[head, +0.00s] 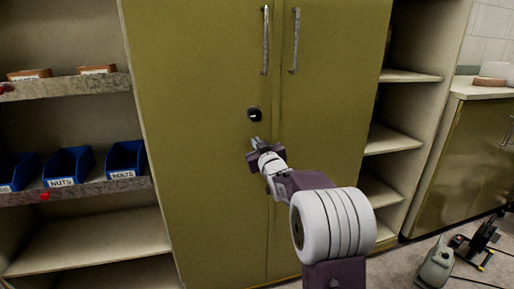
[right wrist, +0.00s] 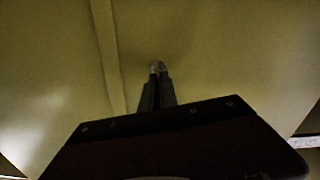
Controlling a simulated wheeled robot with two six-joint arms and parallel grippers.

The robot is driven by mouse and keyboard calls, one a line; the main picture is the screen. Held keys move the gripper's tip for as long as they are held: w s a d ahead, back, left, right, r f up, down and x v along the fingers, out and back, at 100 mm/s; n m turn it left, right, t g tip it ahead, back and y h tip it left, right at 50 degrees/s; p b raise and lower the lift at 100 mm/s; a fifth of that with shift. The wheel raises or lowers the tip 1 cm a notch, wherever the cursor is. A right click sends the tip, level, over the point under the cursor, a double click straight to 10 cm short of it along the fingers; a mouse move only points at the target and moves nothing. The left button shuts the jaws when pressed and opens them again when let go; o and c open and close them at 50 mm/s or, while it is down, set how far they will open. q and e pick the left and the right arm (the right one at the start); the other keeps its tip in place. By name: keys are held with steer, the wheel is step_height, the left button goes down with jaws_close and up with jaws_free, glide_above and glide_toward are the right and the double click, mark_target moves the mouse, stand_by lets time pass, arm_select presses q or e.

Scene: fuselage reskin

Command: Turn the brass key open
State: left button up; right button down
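A tall olive-yellow cabinet (head: 195,120) with two doors fills the middle of the head view. A round black lock (head: 255,114) with a small pale spot sits on its left door, below the handles. I cannot make out a brass key in either view. My right gripper (head: 255,142) is just below the lock in the head view, apart from it in the picture. In the right wrist view its fingers (right wrist: 158,68) are together, pointing at the olive door surface, with nothing clearly visible between them. The lock is not visible there. My left gripper is not in view.
Two vertical metal handles (head: 265,40) (head: 295,40) are above the lock. Shelves with blue bins (head: 68,168) stand left of the cabinet. Open shelves (head: 393,140) and a counter (head: 480,90) are to the right, with equipment on the floor (head: 437,265).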

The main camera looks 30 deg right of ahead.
steer(key=shift+w+a+f+n+b, duration=0.1)
steer(key=shift+a+f+n+b, duration=0.1)
steer(key=shift+n+b, duration=1.95)
steer(key=shift+s+a+f+n+b, duration=0.15)
steer(key=shift+n+b, duration=1.2)
steer(key=shift+n, duration=1.55)
steer(key=shift+w+a+f+n+b, duration=0.1)
steer(key=shift+w+f+n+b, duration=0.1)
steer(key=shift+n+b, duration=1.95)
steer(key=shift+n+p, duration=0.35)
steer(key=shift+n, duration=0.15)
steer(key=c, duration=1.6)
jaws_free()
steer(key=shift+c, duration=0.2)
